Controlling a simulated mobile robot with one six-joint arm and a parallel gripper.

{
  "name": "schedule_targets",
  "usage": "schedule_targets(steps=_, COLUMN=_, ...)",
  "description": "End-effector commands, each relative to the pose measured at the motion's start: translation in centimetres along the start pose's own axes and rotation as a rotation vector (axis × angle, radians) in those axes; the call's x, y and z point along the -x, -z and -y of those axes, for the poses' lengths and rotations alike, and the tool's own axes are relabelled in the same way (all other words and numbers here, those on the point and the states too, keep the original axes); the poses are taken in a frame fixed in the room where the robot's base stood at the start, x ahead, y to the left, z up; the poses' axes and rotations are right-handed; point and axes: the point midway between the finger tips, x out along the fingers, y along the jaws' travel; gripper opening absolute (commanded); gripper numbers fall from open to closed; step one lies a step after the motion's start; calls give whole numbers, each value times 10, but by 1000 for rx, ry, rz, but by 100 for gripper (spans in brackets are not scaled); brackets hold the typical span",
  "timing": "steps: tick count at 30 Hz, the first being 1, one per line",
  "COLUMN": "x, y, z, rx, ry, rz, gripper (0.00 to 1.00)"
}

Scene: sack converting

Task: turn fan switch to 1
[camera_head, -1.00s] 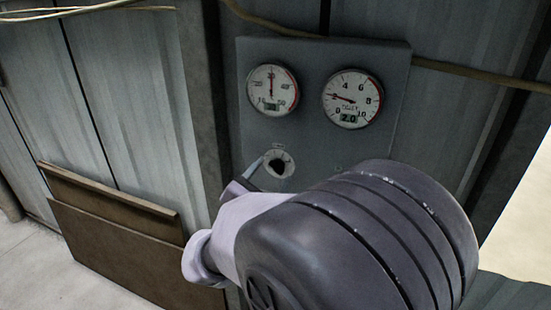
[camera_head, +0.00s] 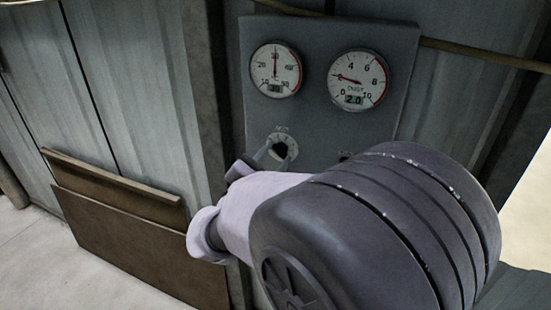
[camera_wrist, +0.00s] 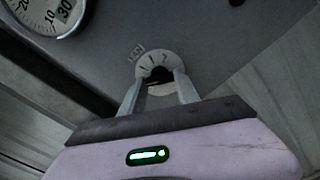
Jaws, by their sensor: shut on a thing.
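The fan switch (camera_head: 282,149) is a dark knob on a pale round dial, low on a grey panel (camera_head: 325,120). In the wrist view the knob (camera_wrist: 160,74) sits in the dial's middle, with a small label and faint marks above it.
Two round gauges, the left one (camera_head: 275,70) and the right one (camera_head: 357,79), sit above the switch. Brown boards (camera_head: 120,230) lean against the corrugated wall at left. A cable (camera_head: 480,57) runs along the wall. My arm covers the panel's lower right.

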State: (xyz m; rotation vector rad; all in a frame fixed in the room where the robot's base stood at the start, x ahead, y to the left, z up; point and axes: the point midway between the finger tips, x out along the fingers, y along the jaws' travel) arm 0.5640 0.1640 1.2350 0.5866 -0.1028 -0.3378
Motion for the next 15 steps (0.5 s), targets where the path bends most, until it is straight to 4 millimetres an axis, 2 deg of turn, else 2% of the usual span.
schedule_targets(steps=15, x=0, y=6, z=4, rx=-388, ry=-1, rz=1, gripper=0)
